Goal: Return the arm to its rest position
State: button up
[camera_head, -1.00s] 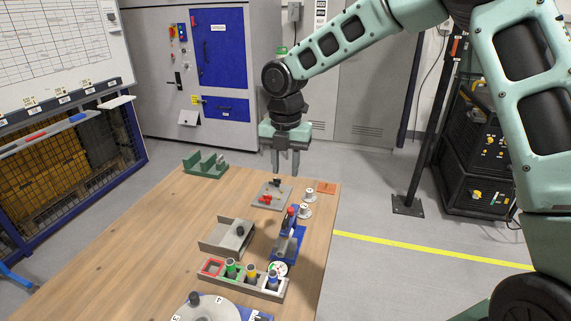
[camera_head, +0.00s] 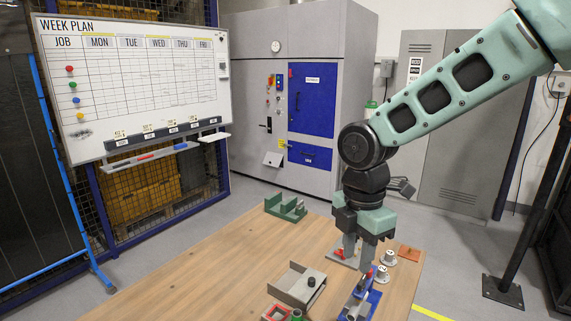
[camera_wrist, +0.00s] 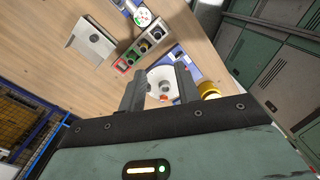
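My gripper (camera_head: 358,262) hangs fingers-down from the raised green arm, over the right part of the wooden table in the head view. Its two fingers stand apart with nothing seen held between them, and they show in the wrist view (camera_wrist: 160,78). In the head view the fingers cover part of a grey plate (camera_head: 341,260) with a red piece. In the wrist view a pale round disc (camera_wrist: 154,77) with a grey knob lies beyond the fingers, apparently on the table below.
Table (camera_head: 235,270) holds a green rack (camera_head: 286,209), a grey tray (camera_head: 297,285), a blue fixture (camera_head: 362,303) and white-topped round pieces (camera_head: 388,258). The wrist view shows a row of coloured sockets (camera_wrist: 143,48) and a gold cylinder (camera_wrist: 208,90). Bare wood lies left.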

jog(key=s+f+m+b, duration=0.2)
jog(key=s+f+m, duration=0.1)
jog(key=s+m, duration=1.2)
jog(key=s, duration=0.7)
jog(key=shift+s+y, duration=0.15)
jog(key=shift+y, duration=0.25)
